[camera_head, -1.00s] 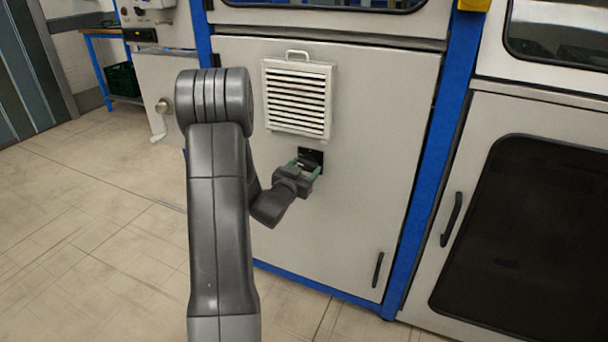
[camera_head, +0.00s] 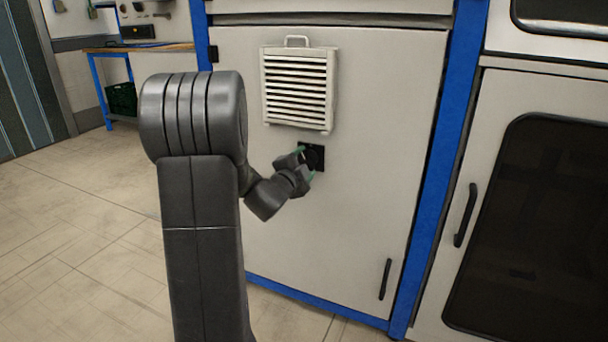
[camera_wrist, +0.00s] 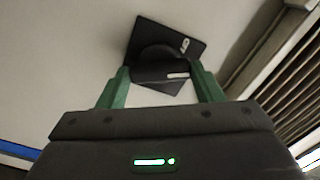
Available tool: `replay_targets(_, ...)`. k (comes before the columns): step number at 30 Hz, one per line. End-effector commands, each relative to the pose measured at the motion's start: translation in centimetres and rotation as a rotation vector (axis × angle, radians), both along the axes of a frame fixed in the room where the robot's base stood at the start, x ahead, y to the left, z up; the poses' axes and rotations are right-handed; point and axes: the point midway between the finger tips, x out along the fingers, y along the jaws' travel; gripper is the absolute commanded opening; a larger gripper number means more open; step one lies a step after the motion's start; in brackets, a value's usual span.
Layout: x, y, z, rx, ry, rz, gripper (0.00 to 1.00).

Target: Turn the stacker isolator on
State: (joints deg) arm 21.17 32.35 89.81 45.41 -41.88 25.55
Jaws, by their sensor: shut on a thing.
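The isolator is a black rotary knob on a square black plate (camera_head: 317,156), set in the pale cabinet door below the vent. In the wrist view the plate (camera_wrist: 190,42) sits tilted in the picture, with small white marks, and the knob (camera_wrist: 160,68) lies between the green fingers. My gripper (camera_head: 307,165) is at the plate, and in the wrist view its fingers (camera_wrist: 162,82) are shut on the knob from both sides. My gripper partly hides the plate's left side in the head view.
A louvred vent cover (camera_head: 298,85) with a top handle juts out just above the isolator. A door handle (camera_head: 385,279) is at the lower right of the cabinet door (camera_head: 380,130). A blue post (camera_head: 440,160) stands to the right. Floor is clear at left.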

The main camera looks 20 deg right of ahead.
Motion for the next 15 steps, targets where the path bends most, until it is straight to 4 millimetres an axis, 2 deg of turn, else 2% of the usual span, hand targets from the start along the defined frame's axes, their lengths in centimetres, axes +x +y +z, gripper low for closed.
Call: replay_targets(15,-0.04,-0.02,-0.06,0.248,-0.288,-0.001,0.37)
